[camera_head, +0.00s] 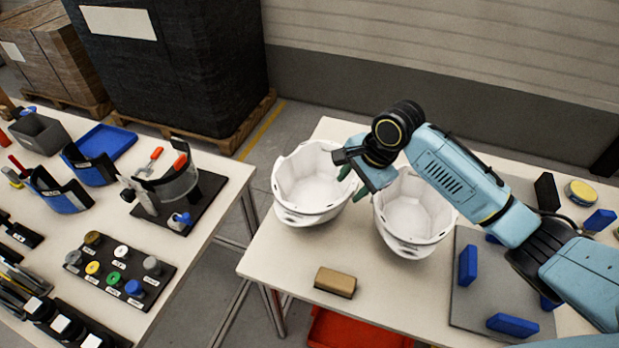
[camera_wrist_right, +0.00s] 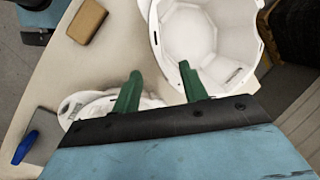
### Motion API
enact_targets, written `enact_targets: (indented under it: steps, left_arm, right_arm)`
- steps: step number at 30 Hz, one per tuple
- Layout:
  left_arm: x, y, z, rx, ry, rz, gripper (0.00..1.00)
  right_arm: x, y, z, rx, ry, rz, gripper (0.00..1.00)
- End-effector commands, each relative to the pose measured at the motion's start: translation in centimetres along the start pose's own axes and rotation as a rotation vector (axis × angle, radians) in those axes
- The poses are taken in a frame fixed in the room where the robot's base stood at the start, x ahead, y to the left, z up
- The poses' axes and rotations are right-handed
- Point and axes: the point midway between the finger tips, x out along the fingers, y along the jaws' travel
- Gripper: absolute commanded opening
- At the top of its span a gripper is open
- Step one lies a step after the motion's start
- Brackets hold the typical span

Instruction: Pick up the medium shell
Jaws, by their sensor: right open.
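Two white helmet shells stand open side up on the table, the left shell (camera_head: 305,190) and the right shell (camera_head: 412,222); I cannot tell by size which is the medium one. My right gripper (camera_head: 352,181) is open and empty, with green fingers near the left shell's right rim. In the right wrist view the fingers (camera_wrist_right: 160,88) point at the near wall of the left shell (camera_wrist_right: 205,35), one finger over its opening and one outside. The right shell (camera_wrist_right: 85,103) is partly hidden behind the gripper there. Contact cannot be told. My left gripper is out of view.
A brown block (camera_head: 335,282) lies in front of the shells. A grey mat (camera_head: 480,300) with blue blocks is at the right, under my right arm. A red bin (camera_head: 355,330) is below the table's front edge. Another table (camera_head: 215,215) with parts stands left across a gap.

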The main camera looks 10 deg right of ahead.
Motion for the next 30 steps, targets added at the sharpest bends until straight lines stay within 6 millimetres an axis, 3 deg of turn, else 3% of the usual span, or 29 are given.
enact_targets:
  steps: [2, 7, 11, 14, 21, 30]
  left_arm:
    - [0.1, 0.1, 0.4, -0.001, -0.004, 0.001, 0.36]
    - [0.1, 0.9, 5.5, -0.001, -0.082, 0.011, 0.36]
    - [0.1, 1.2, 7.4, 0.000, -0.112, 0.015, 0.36]
    - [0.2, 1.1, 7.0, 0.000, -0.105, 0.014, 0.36]
    - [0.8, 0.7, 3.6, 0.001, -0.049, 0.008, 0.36]
    - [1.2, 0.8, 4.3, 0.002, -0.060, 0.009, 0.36]
  right_arm:
    - [1.3, 0.1, 0.0, 0.003, -0.002, 0.004, 0.43]
    - [4.7, 0.1, 0.0, 0.002, -0.002, 0.004, 0.43]
    - [6.7, 0.1, 0.0, 0.002, -0.001, 0.002, 0.43]
    - [7.5, 0.1, 0.0, 0.001, 0.000, 0.002, 0.43]
    - [9.8, 0.0, -0.2, 0.000, 0.001, 0.003, 0.43]
    - [13.0, -0.1, -0.3, -0.001, 0.001, 0.001, 0.43]
